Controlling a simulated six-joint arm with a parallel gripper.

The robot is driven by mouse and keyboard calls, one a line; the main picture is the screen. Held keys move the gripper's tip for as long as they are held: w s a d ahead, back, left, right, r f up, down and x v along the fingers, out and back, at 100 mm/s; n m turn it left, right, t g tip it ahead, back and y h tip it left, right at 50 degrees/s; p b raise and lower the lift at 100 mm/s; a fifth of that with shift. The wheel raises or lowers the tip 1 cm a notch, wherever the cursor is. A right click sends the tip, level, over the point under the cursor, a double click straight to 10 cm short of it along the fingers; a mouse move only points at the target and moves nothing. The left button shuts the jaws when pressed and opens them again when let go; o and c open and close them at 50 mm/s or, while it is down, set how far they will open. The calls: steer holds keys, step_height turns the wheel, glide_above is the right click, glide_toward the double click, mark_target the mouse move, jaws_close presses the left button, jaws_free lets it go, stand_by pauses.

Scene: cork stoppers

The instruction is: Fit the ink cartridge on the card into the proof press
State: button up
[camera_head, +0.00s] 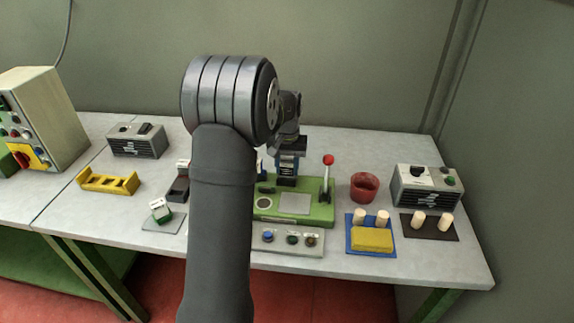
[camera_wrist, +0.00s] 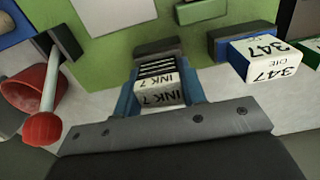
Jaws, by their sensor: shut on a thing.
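My gripper (camera_wrist: 160,82) is shut on an ink cartridge (camera_wrist: 156,95), its two blue fingers at either side of it. The cartridge has a pale label reading INK 7 and black ribs. In the head view my gripper (camera_head: 287,163) is over the back of the green proof press (camera_head: 321,212), partly behind my arm. The wrist view shows a dark block (camera_wrist: 157,46) on the press just beyond the cartridge; I cannot tell whether they touch. A grey card (camera_head: 150,224) at the front left bears a green, white-topped piece (camera_head: 160,211).
A red-knobbed lever (camera_head: 327,178) stands at the press's right, near a red cup (camera_head: 365,186). A button panel (camera_head: 287,240) lies in front. Blue (camera_head: 356,248) and dark (camera_head: 446,231) mats with pale stoppers are at right.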

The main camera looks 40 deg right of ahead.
steer(key=shift+f, duration=0.15)
steer(key=o, duration=1.1)
steer(key=shift+c, duration=0.2)
step_height(320, 180, up, 17)
steer(key=shift+r, duration=0.2)
steer(key=shift+f, duration=0.1)
step_height(320, 180, down, 17)
steer(key=shift+f, duration=0.15)
stand_by(0.3)
steer(key=shift+r, duration=0.2)
